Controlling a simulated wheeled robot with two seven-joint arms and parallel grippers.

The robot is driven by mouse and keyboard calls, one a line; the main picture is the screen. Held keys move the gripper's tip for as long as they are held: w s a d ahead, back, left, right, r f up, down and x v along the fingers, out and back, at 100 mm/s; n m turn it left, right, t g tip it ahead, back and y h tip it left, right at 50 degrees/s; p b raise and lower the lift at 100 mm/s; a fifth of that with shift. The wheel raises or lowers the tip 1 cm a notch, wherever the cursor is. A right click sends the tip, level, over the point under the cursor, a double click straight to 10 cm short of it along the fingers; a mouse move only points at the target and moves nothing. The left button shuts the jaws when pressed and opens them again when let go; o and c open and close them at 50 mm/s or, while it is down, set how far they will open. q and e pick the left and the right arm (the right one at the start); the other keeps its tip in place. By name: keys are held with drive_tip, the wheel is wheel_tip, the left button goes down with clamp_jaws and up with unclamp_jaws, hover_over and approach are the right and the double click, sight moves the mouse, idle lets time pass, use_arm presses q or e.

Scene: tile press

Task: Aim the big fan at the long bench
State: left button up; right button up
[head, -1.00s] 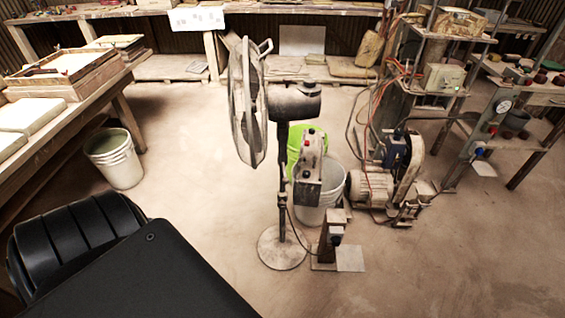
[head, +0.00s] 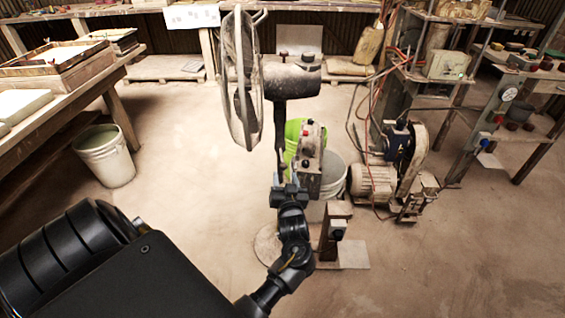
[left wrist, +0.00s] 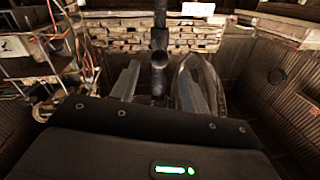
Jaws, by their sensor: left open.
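The big fan stands on a round base in the middle of the head view. Its grey cage (head: 241,80) is nearly edge-on and faces left, with the dark motor housing (head: 290,78) behind it. My left gripper (head: 283,187) is open at the fan's pole, below the housing. In the left wrist view the open fingers (left wrist: 160,88) have a dark upright post with a round knob (left wrist: 158,58) between them; contact cannot be told. A long bench (head: 75,100) with trays runs along the left; another long bench (head: 345,10) runs along the back wall. My right gripper is out of view.
A control box (head: 309,158) with a red button stands close right of the pole, before green and white buckets. A motor machine (head: 375,182) with hoses and a rack are further right. A white bucket (head: 104,155) stands by the left bench. Floor left of the fan is clear.

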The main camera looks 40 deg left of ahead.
sight(282, 159)
use_arm(q)
drive_tip(key=x, duration=0.9)
drive_tip(key=shift+w+a+f+b, duration=0.1)
drive_tip(key=shift+w+b, duration=0.05)
drive_tip(key=shift+b, duration=0.15)
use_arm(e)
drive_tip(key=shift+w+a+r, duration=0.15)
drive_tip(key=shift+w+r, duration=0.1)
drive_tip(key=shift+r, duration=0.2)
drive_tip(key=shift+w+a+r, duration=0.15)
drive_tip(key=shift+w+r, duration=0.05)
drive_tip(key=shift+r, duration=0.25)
use_arm(q)
clamp_jaws()
